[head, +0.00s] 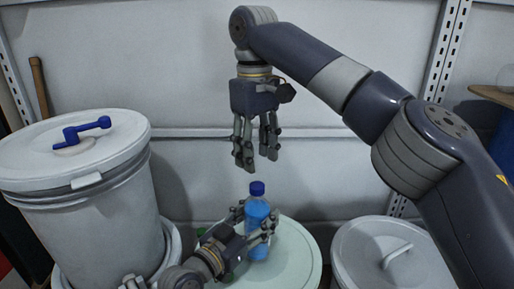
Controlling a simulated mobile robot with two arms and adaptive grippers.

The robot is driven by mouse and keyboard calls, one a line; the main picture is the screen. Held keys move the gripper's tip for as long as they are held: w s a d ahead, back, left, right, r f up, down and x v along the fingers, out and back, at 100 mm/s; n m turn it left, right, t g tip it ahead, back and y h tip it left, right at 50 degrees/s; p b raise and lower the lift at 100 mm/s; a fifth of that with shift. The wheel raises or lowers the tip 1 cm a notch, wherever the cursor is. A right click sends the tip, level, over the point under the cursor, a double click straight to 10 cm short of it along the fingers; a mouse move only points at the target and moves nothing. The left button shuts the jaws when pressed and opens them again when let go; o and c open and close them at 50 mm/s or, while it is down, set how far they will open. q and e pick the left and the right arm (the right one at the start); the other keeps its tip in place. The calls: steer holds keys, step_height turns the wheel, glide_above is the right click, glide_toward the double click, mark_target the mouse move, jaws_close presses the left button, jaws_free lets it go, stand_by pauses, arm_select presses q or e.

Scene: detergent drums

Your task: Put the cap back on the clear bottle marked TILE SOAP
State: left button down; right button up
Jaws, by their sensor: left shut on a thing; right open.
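A clear bottle (257,212) with blue liquid stands upright over the pale green drum lid at the bottom centre. A dark blue cap (257,188) sits at the top of its neck; I cannot tell how tightly. No marking on the bottle is readable. My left gripper (257,229) is shut on the bottle, with fingers on both sides of its body. My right gripper (257,160) is open and empty, pointing down above the cap with a clear gap between.
The pale green drum lid (298,250) is partly bare on its right. Something green (229,268) shows partly behind my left gripper. A tall white drum (95,215) with a blue tap (88,130) stands left. A grey drum lid (365,245) with a handle is right. A wall is behind.

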mark_target(257, 185)
steer(key=n, duration=0.5)
steer(key=shift+r, duration=0.2)
steer(key=n, duration=0.4)
steer(key=shift+r, duration=0.15)
steer(key=shift+f, duration=4.05)
steer(key=shift+c, duration=0.6)
jaws_close()
